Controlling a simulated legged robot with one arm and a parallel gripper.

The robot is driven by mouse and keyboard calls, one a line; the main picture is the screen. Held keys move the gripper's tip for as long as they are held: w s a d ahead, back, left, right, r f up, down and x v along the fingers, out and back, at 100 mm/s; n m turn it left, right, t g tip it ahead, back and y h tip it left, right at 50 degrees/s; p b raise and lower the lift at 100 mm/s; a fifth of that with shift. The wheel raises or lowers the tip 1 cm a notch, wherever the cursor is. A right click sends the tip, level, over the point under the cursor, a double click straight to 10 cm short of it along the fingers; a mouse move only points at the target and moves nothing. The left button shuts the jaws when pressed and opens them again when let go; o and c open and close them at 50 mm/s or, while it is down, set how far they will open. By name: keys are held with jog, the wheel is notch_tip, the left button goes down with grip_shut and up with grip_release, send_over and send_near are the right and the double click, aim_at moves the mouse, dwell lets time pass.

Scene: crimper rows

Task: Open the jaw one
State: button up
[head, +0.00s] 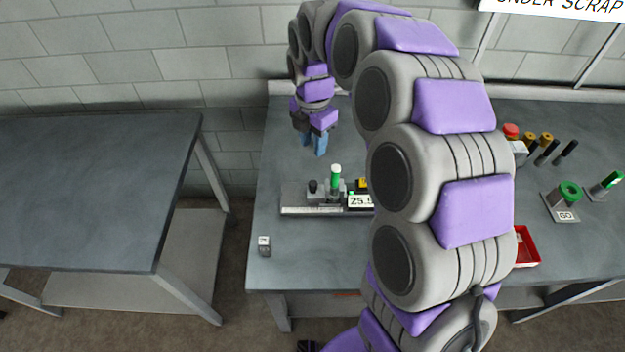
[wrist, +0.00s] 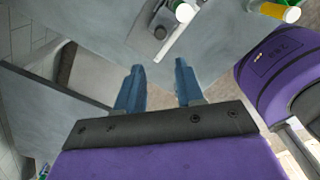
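A bench device (head: 325,210) with a dark base, a scale strip along its front, a grey block, a green-topped white post (head: 335,178) and a small black knob (head: 313,187) stands on the middle bench. Its display (head: 360,201) reads about 25, partly hidden by my arm. Which part is the jaw, I cannot tell. My gripper (head: 313,144) hangs behind and above the device, apart from it. In the wrist view my gripper (wrist: 158,82) has its two blue fingers spread with nothing between them. Part of what looks like the device (wrist: 172,38) shows beyond the fingertips.
A small grey block (head: 264,246) lies near the bench's front left. To the right are a red button (head: 510,131), several dark-and-yellow posts (head: 545,148), a green GO button (head: 568,192) and a red tray (head: 526,246). An empty table (head: 90,190) stands left, across a gap.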

aim_at(313, 182)
notch_tip(313, 182, down, 15)
jog(key=b, duration=0.3)
jog(key=shift+c, duration=0.3)
grip_shut()
